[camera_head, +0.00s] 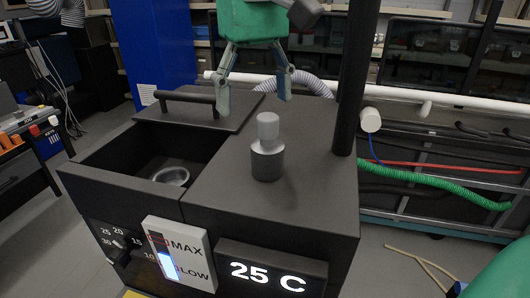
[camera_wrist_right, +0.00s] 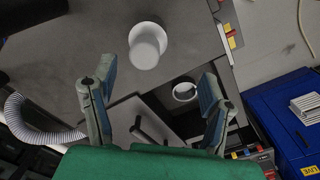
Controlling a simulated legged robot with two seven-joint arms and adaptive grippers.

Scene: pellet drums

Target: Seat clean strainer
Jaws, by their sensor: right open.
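My right gripper (camera_head: 253,104) hangs from above with its two fingers spread and nothing between them, above and behind the grey stepped cylinder (camera_head: 267,160). The cylinder stands upright on the dark machine's flat top (camera_head: 315,180). A round metallic cup or ring (camera_head: 171,176) sits down in the open well (camera_head: 110,170) at the left. Which of these is the strainer I cannot tell. In the right wrist view the fingers (camera_wrist_right: 158,72) are open, with the pale cylinder (camera_wrist_right: 147,45) beyond them and the ring (camera_wrist_right: 185,91) near the right finger. My left gripper is not visible.
A dark lid with a bar handle (camera_head: 187,100) lies behind the well. A black post (camera_head: 355,80) rises at the machine's right rear. The front carries a level gauge (camera_head: 178,255) and a 25 C display (camera_head: 270,275). A ribbed hose (camera_head: 310,84) passes behind.

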